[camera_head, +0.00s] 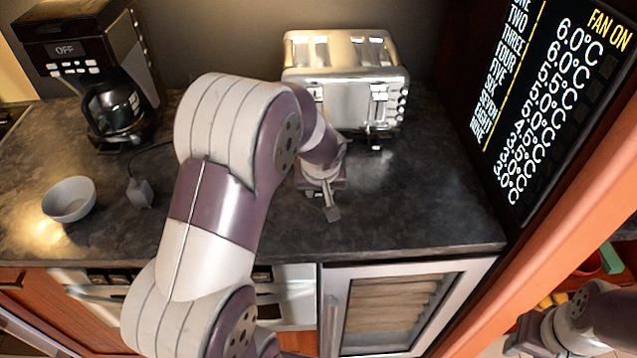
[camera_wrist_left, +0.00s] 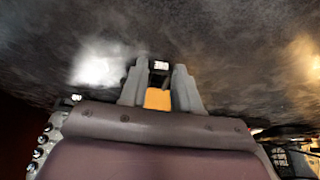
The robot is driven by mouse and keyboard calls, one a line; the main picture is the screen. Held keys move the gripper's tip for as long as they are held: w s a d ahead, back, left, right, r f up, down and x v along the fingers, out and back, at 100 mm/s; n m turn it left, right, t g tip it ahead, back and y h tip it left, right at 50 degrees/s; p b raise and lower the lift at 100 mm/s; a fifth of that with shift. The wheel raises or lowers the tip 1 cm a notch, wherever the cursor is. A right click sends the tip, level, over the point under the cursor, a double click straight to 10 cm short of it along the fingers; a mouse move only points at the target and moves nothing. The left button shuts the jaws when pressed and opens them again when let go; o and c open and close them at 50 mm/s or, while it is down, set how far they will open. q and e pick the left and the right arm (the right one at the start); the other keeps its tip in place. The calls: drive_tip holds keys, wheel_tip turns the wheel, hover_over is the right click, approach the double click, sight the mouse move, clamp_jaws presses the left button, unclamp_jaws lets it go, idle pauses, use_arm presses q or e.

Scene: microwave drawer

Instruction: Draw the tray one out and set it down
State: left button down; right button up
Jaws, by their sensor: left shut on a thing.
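My left gripper (camera_head: 331,207) is low over the dark counter, in front of the toaster. It is shut on a small piece. In the left wrist view the left gripper (camera_wrist_left: 160,80) has a small orange piece (camera_wrist_left: 157,98) between its fingers and a small white label (camera_wrist_left: 161,65) near the tips. In the head view the held piece is mostly hidden. I cannot tell whether it is tray one, or whether it touches the counter. My right arm (camera_head: 575,325) shows at the lower right; its gripper is too unclear to read.
A silver toaster (camera_head: 345,78) stands behind the left gripper. A coffee maker (camera_head: 95,75) and a grey bowl (camera_head: 69,199) are at the left. A dark display (camera_head: 545,95) lists numbered rows and temperatures. A glass-door unit (camera_head: 390,310) is under the counter (camera_head: 425,215), whose right part is clear.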

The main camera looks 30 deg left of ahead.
sight(320, 212)
use_arm(q)
drive_tip(key=shift+s+d+b, duration=0.4)
drive_tip(key=shift+s+d, duration=0.05)
drive_tip(key=shift+s, duration=0.3)
drive_tip(key=shift+s+d+b, duration=0.4)
drive_tip(key=shift+s+d, duration=0.05)
drive_tip(key=shift+s, duration=0.25)
drive_tip(key=shift+s+d, duration=0.2)
drive_tip(key=shift+s, duration=0.2)
drive_tip(key=shift+f+b, duration=0.6)
drive_tip(key=shift+b, duration=0.25)
drive_tip(key=shift+r, duration=0.1)
